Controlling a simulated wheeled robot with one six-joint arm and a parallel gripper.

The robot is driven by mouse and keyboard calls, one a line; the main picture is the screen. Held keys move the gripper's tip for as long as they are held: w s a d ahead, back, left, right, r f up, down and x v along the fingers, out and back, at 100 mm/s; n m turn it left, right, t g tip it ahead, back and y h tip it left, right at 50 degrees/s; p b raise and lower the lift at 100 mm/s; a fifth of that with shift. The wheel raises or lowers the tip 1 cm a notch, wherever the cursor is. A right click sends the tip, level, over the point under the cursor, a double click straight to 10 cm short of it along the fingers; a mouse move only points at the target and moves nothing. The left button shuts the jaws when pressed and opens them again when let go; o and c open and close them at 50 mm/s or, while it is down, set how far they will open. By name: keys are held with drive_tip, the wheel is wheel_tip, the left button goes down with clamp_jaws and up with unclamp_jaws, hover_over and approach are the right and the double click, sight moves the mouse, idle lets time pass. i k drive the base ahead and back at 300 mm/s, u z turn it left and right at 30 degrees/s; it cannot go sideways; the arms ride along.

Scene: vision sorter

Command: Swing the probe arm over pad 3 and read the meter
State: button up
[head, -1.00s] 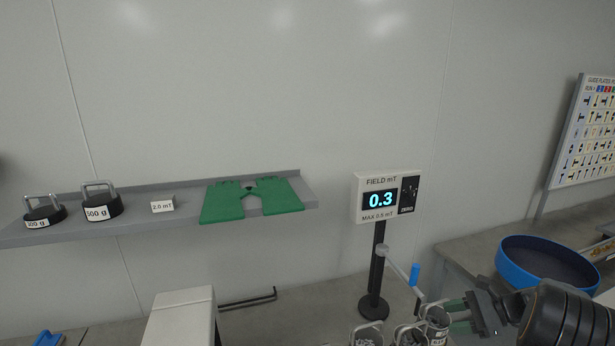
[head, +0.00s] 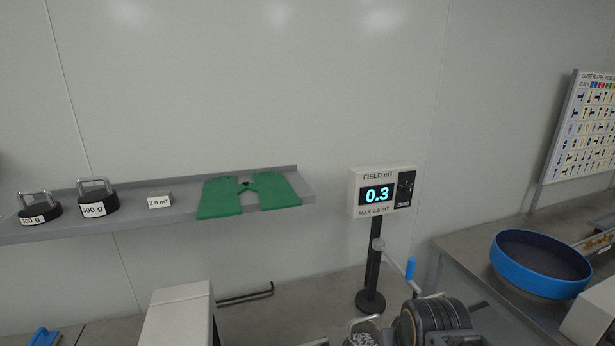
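The field meter (head: 382,193) stands on a black post by the back wall. Its display reads 0.3, with "FIELD mT" above and "MAX 0.5 mT" below. The probe arm (head: 392,258) is a grey bar on the post with an upright blue handle (head: 410,268) at its end. My arm's dark wrist (head: 434,322) shows at the bottom edge, below and right of the handle. My gripper's fingers cannot be made out. Pad 3 cannot be identified.
A wall shelf (head: 150,219) holds two handled weights (head: 97,198), a small 2.0 mT block (head: 160,200) and a green folded item (head: 247,196). A blue-rimmed round pan (head: 540,278) sits on the right bench. A chart board (head: 582,125) hangs at right.

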sight(378, 244)
drive_tip(key=k, duration=1)
drive_tip(key=z, duration=1.7)
drive_tip(key=i, duration=1.25)
drive_tip(key=u, duration=2.2)
drive_tip(key=i, duration=0.5)
drive_tip(key=u, duration=0.05)
